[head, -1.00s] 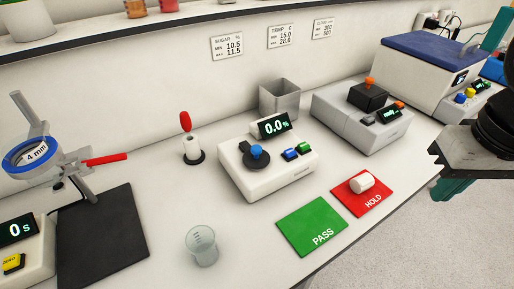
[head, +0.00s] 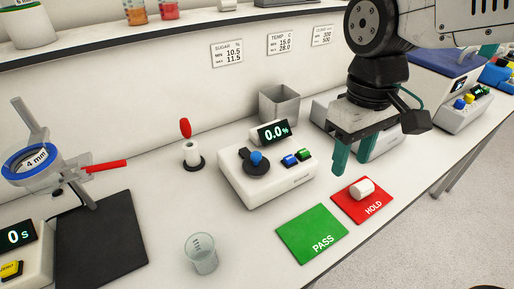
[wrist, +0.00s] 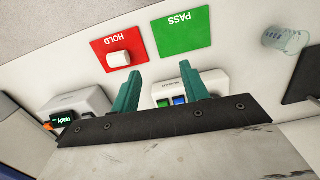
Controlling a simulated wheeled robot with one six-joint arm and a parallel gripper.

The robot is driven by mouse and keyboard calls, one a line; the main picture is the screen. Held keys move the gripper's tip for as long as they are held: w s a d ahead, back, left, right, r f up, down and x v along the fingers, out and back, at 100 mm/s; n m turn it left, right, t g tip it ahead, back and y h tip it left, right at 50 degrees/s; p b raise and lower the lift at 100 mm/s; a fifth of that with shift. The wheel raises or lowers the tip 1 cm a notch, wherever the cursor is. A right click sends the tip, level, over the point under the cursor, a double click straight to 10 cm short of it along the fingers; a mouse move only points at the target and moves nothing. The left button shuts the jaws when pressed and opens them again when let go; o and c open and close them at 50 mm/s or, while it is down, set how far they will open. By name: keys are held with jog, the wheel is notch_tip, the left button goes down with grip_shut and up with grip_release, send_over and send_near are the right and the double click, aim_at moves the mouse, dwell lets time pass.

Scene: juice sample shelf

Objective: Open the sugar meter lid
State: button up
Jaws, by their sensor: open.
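The sugar meter (head: 285,192) is a white box on the bench with a display reading 0.0%. Its round black lid (head: 250,171) with a blue knob (head: 256,158) lies on its top, at the left, and looks closed. My gripper (head: 353,164) is open and empty, pointing down above the bench to the right of the meter. In the wrist view my two teal fingers (wrist: 160,72) are spread. The meter (wrist: 213,80) shows there partly behind one finger, with its blue and green buttons; its lid is hidden.
A green PASS mat (head: 312,234) and a red HOLD mat (head: 372,212) with a white cylinder (head: 361,188) lie in front. A clear beaker (head: 201,254) stands front left, a red-topped stand (head: 192,152) left, a grey bin (head: 279,104) behind. A grey device is partly hidden behind my gripper.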

aim_at(256, 154)
jog(key=w+a+n, duration=0.2)
jog(key=w+a, duration=0.1)
jog(key=a, duration=0.2)
jog(key=w+a+n, duration=0.2)
jog(key=a+n, duration=0.1)
jog(key=a, duration=0.3)
jog(key=w+a+n, duration=0.3)
jog(key=a, duration=0.2)
jog(key=shift+w+a+r, duration=0.15)
jog(key=shift+w+a, duration=0.2)
jog(key=shift+a, duration=0.05)
jog(key=shift+w+r+n+t, duration=0.1)
jog(key=shift+r+n+t, duration=0.2)
jog(key=shift+n, duration=0.2)
jog(key=shift+f, duration=0.6)
notch_tip(256, 154, down, 7)
jog(key=shift+r, duration=0.1)
grip_shut()
jog(key=shift+d, duration=0.1)
